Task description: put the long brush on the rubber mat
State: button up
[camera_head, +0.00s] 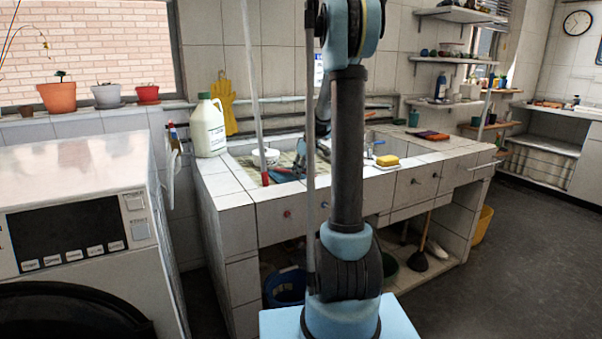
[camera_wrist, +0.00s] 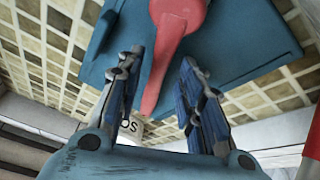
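My gripper (camera_wrist: 160,95) is open in the wrist view, its two dark blue fingers apart. The tapering red handle (camera_wrist: 170,50) of a flat blue piece (camera_wrist: 235,45) lies beyond and between the fingertips; I see no grip on it. In the head view my gripper is over the sink, mostly hidden by my arm. A long pale pole (camera_head: 252,70) with a red lower end (camera_head: 265,178) rises at the sink's front left; I cannot tell whether it is the long brush. A tan grid surface (camera_wrist: 50,40) lies below; I cannot tell whether it is the rubber mat.
The tiled counter (camera_head: 225,185) surrounds the sink. A white jug (camera_head: 208,128) stands at its back left, a yellow sponge (camera_head: 387,160) right of my arm, and a folded dark cloth (camera_head: 430,135) further right. A washing machine (camera_head: 85,225) stands left. Floor at right is clear.

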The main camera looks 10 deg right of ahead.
jog(key=v, duration=1.2)
jog(key=s+a+m, duration=0.2)
jog(key=s, duration=0.8)
jog(key=s+f+m, duration=0.2)
jog(key=s+f, duration=0.3)
jog(key=s, duration=0.5)
jog(key=s+f+m+g+h, duration=0.1)
jog(key=s+f, duration=0.4)
jog(key=s, duration=0.5)
jog(key=s+a+f+m+h, duration=0.1)
jog(key=s+f+m, duration=0.2)
jog(key=s+f, duration=0.3)
jog(key=s, duration=0.5)
jog(key=shift+g, duration=0.4)
jog(key=shift+s, duration=0.1)
jog(key=shift+w+f, duration=0.25)
jog(key=shift+w, duration=0.15)
